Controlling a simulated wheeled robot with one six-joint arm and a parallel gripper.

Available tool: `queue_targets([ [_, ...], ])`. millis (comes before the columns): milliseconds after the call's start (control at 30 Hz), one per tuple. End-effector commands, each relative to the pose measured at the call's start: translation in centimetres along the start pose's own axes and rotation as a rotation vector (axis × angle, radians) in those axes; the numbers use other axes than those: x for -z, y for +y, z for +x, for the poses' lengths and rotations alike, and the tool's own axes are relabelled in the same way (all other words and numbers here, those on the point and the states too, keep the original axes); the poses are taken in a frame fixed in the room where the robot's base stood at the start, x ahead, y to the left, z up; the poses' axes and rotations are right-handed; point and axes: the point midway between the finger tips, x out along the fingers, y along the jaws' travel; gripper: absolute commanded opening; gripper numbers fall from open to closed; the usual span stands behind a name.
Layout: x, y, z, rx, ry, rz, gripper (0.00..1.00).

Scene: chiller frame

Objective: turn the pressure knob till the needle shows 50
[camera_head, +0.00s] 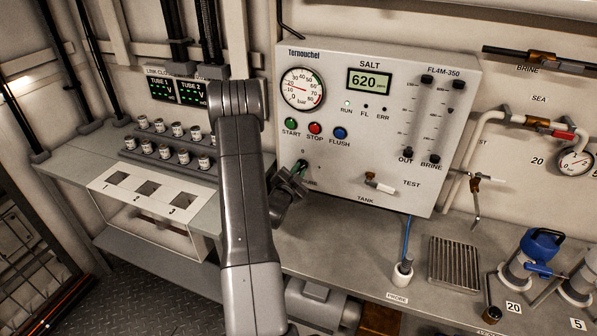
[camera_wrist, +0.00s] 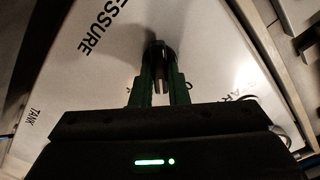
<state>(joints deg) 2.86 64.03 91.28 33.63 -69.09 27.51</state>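The pressure knob (camera_wrist: 158,52) is a dark round knob with a raised bar, beside the word PRESSURE in the wrist view. My gripper (camera_wrist: 161,76) has its two green fingers at the knob, one on each side of the bar. The fingers stand a little apart; I cannot tell whether they press on the bar. In the head view my gripper (camera_head: 298,172) is at the panel under the START and STOP buttons, and my arm covers part of the PRESSURE label. The round white bar gauge (camera_head: 303,89) is unobstructed at the panel's upper left; its needle reading is too small to tell surely.
The panel (camera_head: 405,190) also carries a SALT display (camera_head: 370,82) reading 620, green, red and blue buttons and a TANK valve (camera_head: 379,183). A blue-cabled probe (camera_head: 402,272) stands below on the bench. Several small vials stand at left behind my arm.

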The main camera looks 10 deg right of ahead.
Motion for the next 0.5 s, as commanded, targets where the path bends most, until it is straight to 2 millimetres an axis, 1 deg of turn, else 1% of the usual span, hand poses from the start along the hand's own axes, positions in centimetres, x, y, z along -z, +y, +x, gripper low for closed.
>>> queue_targets([
  [267, -0.05, 0.09, -0.02, -0.001, 0.0, 0.005, 0.0],
  [500, -0.34, 0.33, 0.0, 0.001, 0.001, 0.057, 0.0],
])
